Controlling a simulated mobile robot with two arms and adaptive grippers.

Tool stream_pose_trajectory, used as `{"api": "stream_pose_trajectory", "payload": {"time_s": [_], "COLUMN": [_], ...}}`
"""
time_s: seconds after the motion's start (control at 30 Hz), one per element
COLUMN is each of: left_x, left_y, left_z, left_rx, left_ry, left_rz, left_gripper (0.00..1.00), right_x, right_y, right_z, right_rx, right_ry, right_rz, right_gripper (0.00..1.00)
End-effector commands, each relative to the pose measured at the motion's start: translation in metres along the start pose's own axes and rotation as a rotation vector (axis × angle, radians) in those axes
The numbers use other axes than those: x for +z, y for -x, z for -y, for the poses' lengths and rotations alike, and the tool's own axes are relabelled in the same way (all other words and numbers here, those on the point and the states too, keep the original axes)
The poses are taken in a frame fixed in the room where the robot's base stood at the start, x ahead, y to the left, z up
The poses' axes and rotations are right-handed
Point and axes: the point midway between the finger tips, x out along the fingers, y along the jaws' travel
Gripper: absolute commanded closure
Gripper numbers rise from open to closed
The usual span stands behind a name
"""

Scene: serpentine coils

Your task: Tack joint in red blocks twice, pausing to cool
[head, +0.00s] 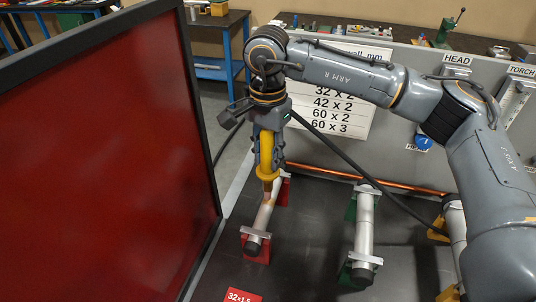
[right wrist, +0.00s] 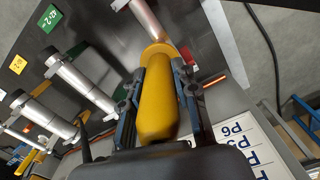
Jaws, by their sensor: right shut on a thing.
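A steel tube (head: 262,222) lies in two red blocks (head: 256,249), one near and one far; a tan, discoloured band shows around its middle. My right gripper (head: 268,165) is shut on the yellow torch (head: 265,150) and holds it nose down over the tube. The torch nose is at or just above the discoloured band; I cannot tell whether it touches. In the right wrist view, the torch (right wrist: 158,105) sits between both fingers, with the tube (right wrist: 149,18) beyond its nose. My left gripper is not in view.
A dark red screen (head: 100,160) stands at the left. Tubes in green blocks (head: 359,270) and yellow blocks (head: 438,230) lie to the right. A grey panel with a wall chart (head: 331,115) stands behind, with a copper rod (head: 330,172) along its foot. A black cable trails rightward.

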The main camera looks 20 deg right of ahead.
Motion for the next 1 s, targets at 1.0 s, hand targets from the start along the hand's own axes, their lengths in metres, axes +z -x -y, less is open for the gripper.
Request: {"api": "stream_pose_trajectory", "payload": {"time_s": [1.0], "left_x": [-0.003], "left_y": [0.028], "left_z": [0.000], "left_rx": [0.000], "left_ry": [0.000], "left_rz": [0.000], "left_gripper": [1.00], "right_x": [-0.001], "right_y": [0.059], "right_z": [0.001], "right_rx": [-0.006], "right_ry": [-0.001], "right_rz": [-0.002], "right_gripper": [1.00]}}
